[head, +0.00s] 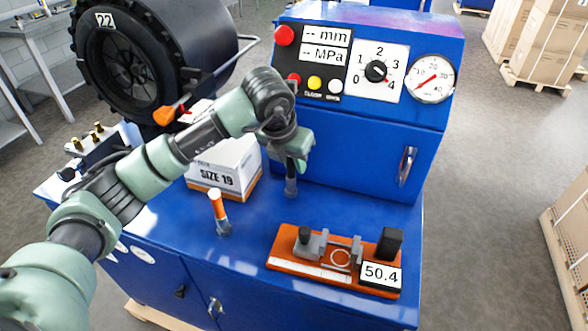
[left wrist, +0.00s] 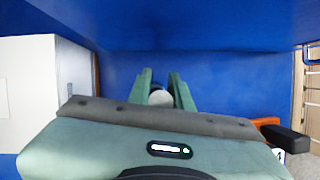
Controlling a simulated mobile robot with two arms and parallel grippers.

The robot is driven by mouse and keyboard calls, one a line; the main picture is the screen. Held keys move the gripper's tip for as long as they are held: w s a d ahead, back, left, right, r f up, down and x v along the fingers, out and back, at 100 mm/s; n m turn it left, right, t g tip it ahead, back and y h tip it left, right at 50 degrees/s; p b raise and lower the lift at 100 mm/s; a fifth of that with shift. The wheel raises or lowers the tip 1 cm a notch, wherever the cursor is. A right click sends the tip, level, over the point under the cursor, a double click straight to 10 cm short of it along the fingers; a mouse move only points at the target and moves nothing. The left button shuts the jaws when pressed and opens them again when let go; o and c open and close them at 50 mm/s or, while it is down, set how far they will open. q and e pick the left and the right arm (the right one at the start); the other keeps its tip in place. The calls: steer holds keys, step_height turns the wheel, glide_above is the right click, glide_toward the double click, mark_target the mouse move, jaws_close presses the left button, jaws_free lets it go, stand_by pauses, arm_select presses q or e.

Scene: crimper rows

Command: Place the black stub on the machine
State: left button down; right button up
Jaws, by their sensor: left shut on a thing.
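My left gripper (head: 293,166) points down over the blue bench top of the machine (head: 345,205), behind the orange fixture. It is shut on the black stub (head: 291,187), whose dark lower end shows below the fingers. The stub's lower end is close to the bench top; I cannot tell whether it touches. In the left wrist view the two green fingers (left wrist: 161,92) stand on either side of a pale round end (left wrist: 160,98), which looks like part of the held stub. My right gripper is not in view.
An orange fixture (head: 282,264) with a 50.4 display sits at the front right. An orange-and-white handled piece (head: 217,205) stands left of it. A white SIZE 19 box (head: 225,178) is behind that. The blue control cabinet (head: 345,150) rises behind the gripper.

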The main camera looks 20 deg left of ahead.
mark_target(294, 172)
arm_select(q)
step_height(294, 172, down, 2)
steer(key=shift+f, duration=0.55)
steer(key=c, duration=1.3)
jaws_free()
steer(key=shift+r, duration=0.1)
steer(key=shift+r, duration=0.15)
steer(key=b+v, duration=0.1)
steer(key=v, duration=1)
steer(key=shift+s+r, duration=0.3)
steer(key=shift+r, duration=0.05)
steer(key=shift+s+f, duration=0.1)
